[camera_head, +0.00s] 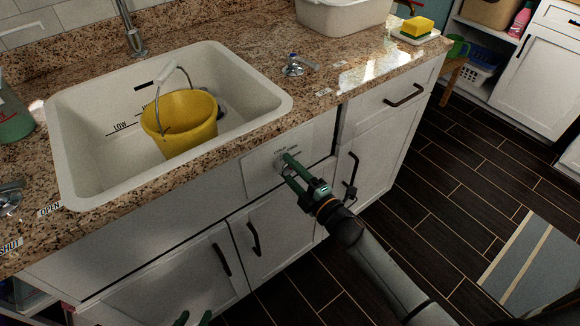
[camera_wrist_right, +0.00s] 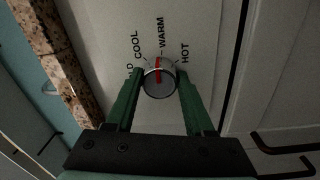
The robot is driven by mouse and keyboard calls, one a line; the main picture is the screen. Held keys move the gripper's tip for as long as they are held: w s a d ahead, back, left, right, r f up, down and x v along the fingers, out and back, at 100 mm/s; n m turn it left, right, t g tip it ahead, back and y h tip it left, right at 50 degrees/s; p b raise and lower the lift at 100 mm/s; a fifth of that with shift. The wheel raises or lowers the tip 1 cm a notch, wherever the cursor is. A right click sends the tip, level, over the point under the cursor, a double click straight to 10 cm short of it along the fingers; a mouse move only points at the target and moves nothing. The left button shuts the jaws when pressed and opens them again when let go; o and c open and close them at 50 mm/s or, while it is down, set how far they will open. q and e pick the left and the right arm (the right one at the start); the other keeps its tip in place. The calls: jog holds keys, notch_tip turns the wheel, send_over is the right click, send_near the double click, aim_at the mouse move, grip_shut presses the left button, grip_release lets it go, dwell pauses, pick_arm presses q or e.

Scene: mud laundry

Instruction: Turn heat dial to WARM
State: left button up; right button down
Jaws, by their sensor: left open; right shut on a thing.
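The heat dial (camera_wrist_right: 159,84) is a round grey knob with a red pointer line, on a white panel (camera_wrist_right: 190,20) lettered COOL, WARM and HOT, with another label partly hidden at the left. The red line points up toward WARM, perhaps slightly to its left. My right gripper (camera_head: 289,170) is shut on the dial, with one green finger on each side of it in the right wrist view. In the head view the gripper largely hides the dial. My left gripper (camera_head: 194,319) shows only its green fingertips at the bottom edge; they are apart and empty.
The panel is on the cabinet front below the granite counter (camera_head: 330,95). A white sink (camera_head: 75,100) holds a yellow bucket (camera_head: 180,125). A black cabinet handle (camera_head: 350,175) is close to the right gripper.

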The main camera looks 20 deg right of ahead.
jog(key=shift+m, duration=0.9)
jog(key=shift+p, duration=0.3)
jog(key=shift+c, duration=1.4)
grip_release()
